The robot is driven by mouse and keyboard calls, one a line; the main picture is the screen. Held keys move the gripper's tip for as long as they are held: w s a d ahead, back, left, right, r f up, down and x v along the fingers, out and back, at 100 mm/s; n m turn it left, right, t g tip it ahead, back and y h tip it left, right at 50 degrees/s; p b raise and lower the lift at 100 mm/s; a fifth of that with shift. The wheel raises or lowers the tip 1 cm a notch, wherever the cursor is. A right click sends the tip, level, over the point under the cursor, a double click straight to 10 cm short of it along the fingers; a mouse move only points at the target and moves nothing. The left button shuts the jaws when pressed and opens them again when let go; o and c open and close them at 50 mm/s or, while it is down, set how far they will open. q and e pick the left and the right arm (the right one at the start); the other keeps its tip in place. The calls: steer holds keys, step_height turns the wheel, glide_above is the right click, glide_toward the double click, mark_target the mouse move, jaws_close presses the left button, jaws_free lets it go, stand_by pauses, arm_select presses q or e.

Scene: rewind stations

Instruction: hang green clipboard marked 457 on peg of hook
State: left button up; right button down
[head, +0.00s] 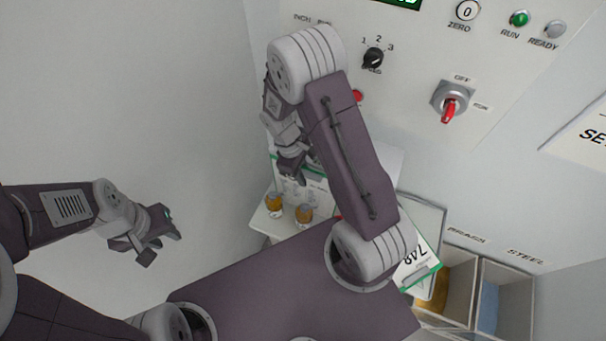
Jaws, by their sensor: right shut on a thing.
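My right gripper (291,172) hangs below its forearm in front of the machine. It is shut on a white board with a green edge (317,184), which looks like a clipboard. My arm covers much of this board, and I cannot read a number on it. Another clipboard (416,262) with a green edge is marked 748 and leans at the right of my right arm. My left gripper (163,241) is open and empty at the left, in front of the plain grey wall. I cannot make out the hook or its peg.
A white shelf (262,226) bears amber-filled jars (304,213). The control panel above has a selector knob (373,58) and a red-handled switch (449,103). The left side is clear.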

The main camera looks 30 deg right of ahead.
steer(key=shift+f, duration=0.15)
steer(key=c, duration=1.4)
jaws_free()
steer(key=shift+s, duration=0.1)
steer(key=shift+o, duration=0.2)
